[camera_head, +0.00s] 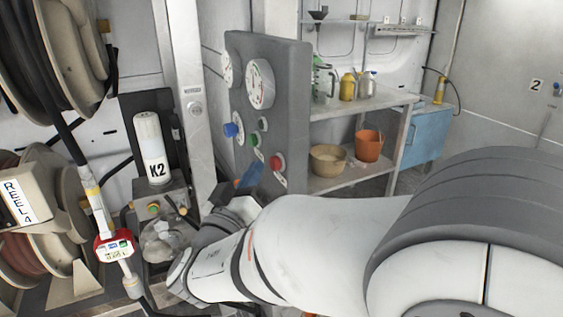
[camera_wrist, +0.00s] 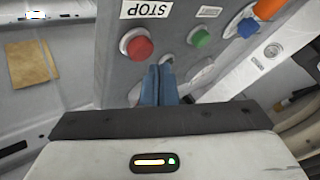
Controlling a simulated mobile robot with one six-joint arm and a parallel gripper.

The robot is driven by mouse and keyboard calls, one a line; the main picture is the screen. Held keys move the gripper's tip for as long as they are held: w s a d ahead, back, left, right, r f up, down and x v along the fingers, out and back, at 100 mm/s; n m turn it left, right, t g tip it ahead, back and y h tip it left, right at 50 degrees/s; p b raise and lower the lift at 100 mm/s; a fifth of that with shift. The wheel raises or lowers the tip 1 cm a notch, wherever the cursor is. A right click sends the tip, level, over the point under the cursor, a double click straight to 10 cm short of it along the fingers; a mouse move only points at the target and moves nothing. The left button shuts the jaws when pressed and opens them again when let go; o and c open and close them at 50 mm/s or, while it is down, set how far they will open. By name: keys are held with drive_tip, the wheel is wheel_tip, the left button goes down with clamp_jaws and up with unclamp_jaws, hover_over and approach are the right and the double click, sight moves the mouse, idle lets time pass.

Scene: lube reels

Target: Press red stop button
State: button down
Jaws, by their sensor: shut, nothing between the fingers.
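The red stop button (camera_head: 277,163) sits low on the front of a grey control panel (camera_head: 292,75). A blue button and a green button sit to its left and above it on the panel. In the wrist view the red button (camera_wrist: 139,47) is beside a label reading STOP, which appears upside down. My gripper (camera_wrist: 161,72) is shut and empty, its blue fingers pointing at the panel just below and right of the red button there. In the head view my gripper (camera_head: 250,175) is left of and slightly below the button. I cannot tell whether the fingertips touch the panel.
Gauges (camera_head: 261,84) are higher on the panel. A white K2 canister (camera_head: 151,150) and hose reels (camera_head: 62,60) stand at the left. Behind the panel, a shelf (camera_head: 375,102) holds bottles, a tan bowl (camera_head: 327,160) and an orange bucket (camera_head: 368,146).

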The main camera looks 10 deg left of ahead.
drive_tip(key=shift+s+a+b, duration=1.25)
drive_tip(key=shift+s+a, duration=0.35)
drive_tip(key=shift+a, duration=0.25)
